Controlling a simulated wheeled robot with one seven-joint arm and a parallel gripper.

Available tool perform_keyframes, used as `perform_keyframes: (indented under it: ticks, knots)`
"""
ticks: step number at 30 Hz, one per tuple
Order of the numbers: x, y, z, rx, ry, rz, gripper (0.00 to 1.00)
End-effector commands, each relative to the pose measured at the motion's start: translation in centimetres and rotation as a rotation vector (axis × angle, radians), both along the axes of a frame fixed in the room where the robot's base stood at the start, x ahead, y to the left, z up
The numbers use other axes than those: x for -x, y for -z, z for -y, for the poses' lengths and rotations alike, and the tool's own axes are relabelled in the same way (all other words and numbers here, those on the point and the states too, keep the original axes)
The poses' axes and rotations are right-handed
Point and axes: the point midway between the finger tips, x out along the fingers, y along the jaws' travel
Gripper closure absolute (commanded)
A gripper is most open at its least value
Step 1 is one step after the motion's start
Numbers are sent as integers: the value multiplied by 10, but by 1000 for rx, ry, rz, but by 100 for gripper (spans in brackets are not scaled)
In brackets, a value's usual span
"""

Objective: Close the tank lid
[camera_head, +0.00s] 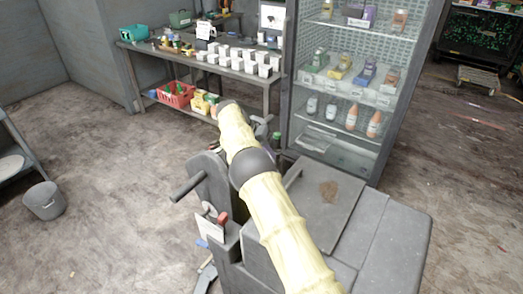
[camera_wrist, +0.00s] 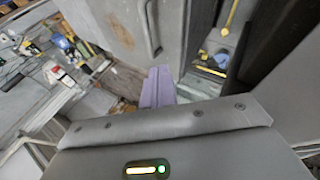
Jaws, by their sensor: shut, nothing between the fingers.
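The grey tank (camera_head: 392,240) stands in front of me in the head view. A flat grey panel with a brown patch (camera_head: 328,190) lies along its far left part and may be the lid; I cannot tell whether it is open. The wrist view shows a grey panel with a bar handle (camera_wrist: 149,35) beside a dark recess (camera_wrist: 210,35). My gripper (camera_wrist: 160,72) is shut and empty, its purple fingers pointing towards the grey surface. I cannot tell whether they touch it. My arm hides the gripper in the head view.
A glass-fronted fridge with bottles (camera_head: 350,125) stands behind the tank. A workbench with white boxes (camera_head: 240,58) and a red basket (camera_head: 175,94) is at the back. A grey bucket (camera_head: 44,200) is at the left. The floor between bucket and tank is mostly clear.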

Motion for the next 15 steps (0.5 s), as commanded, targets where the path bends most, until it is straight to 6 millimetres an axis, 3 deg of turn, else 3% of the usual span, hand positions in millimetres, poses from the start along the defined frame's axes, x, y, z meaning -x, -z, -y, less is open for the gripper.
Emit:
perform_keyframes:
  ticks: [15]
  knots:
    - [-6, -16, -22, -1, 3, 0, 100]
